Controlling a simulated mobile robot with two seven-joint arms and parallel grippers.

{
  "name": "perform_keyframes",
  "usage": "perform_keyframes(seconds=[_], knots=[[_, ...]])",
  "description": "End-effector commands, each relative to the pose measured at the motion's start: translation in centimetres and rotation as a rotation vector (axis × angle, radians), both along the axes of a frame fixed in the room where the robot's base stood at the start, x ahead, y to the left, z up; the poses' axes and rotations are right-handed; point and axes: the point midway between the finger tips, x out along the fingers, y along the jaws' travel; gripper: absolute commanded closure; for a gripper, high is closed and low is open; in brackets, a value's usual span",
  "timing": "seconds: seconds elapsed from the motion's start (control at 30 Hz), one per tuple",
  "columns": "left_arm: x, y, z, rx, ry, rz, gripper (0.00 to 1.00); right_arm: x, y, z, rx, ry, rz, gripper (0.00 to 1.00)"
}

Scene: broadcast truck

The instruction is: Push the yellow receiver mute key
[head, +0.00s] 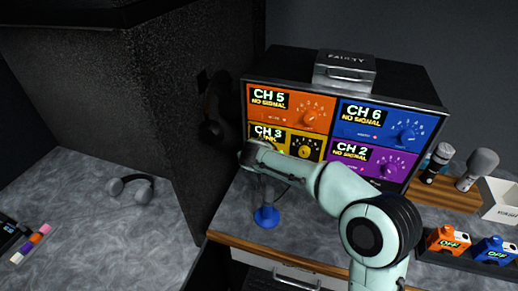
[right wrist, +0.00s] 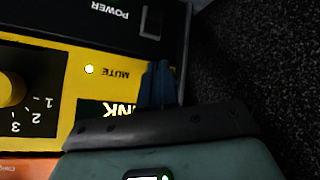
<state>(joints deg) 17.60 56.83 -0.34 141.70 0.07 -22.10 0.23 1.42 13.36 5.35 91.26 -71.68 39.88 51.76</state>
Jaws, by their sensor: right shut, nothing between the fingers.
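The yellow receiver (head: 300,147), marked CH 3, sits lower left in the rack, partly hidden by my right arm. In the right wrist view the yellow panel (right wrist: 60,110) appears upside down, with its knob at the left edge. A small lit round spot (right wrist: 89,69) lies beside the word MUTE. My right gripper (right wrist: 158,85) is shut and empty. Its dark blue fingers are at the panel's end, to the right of the MUTE word and lit spot in that view. I cannot tell whether they touch the panel. My left gripper is in neither view.
Orange (head: 290,108), blue (head: 385,125) and purple (head: 375,160) receivers surround the yellow one. A grey box marked FAULTY (head: 344,72) tops the rack. A dark speckled wall (head: 165,110) stands close left. A blue-based upright object (head: 267,216) stands on the counter below the gripper.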

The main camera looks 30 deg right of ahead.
Motion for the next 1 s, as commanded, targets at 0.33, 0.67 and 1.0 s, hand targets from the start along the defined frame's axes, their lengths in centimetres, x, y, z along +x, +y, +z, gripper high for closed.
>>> perform_keyframes(seconds=[0.33, 0.67, 1.0], knots=[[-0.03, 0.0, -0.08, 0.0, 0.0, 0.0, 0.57, 0.51, -0.62, -0.05, 0.0, 0.001, 0.0, 1.0], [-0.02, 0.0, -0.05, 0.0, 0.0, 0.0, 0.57, 0.57, -0.71, -0.02, -0.001, 0.0, -0.001, 1.0], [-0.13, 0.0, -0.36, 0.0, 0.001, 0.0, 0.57, 0.51, -0.64, -0.08, 0.001, 0.0, -0.001, 1.0]])
